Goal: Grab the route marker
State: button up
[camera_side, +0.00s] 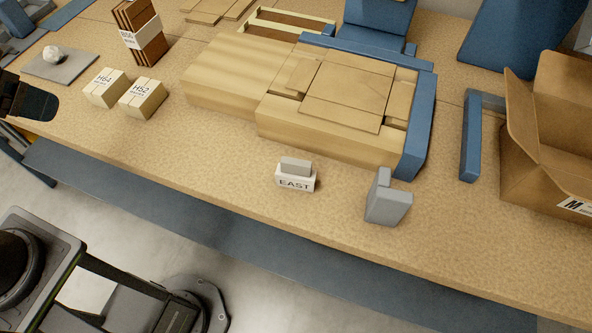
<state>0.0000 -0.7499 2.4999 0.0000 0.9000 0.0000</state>
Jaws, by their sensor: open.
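The route marker (295,181) appears to be the small white block lettered EAST, with a grey piece on top. It stands upright on the wooden bench top near its front edge, with bare bench around it. A dark part at the left picture edge appears to be my gripper (30,100). It is cut off by the frame and its fingertips are not clearly shown. It is open and well to the left of the marker, apart from it.
A grey angled bracket (387,201) stands right of the marker. Behind are pale wooden boards (225,80) with a blue guide (418,125). Small boxes lettered H64 (106,88) and H52 (142,99) sit at left. An open cardboard box (550,150) stands at right.

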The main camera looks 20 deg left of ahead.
jog(key=shift+c, duration=0.2)
jog(key=shift+c, duration=1.4)
jog(key=shift+r, duration=0.1)
jog(key=m+g, duration=0.6)
jog(key=m, duration=1)
send_over(296, 172)
jog(key=f, duration=0.7)
jog(key=shift+w+a, duration=0.25)
jog(key=shift+w, duration=0.15)
notch_tip(296, 172, down, 14)
jog(key=shift+d+r, duration=0.1)
jog(key=shift+d, duration=0.05)
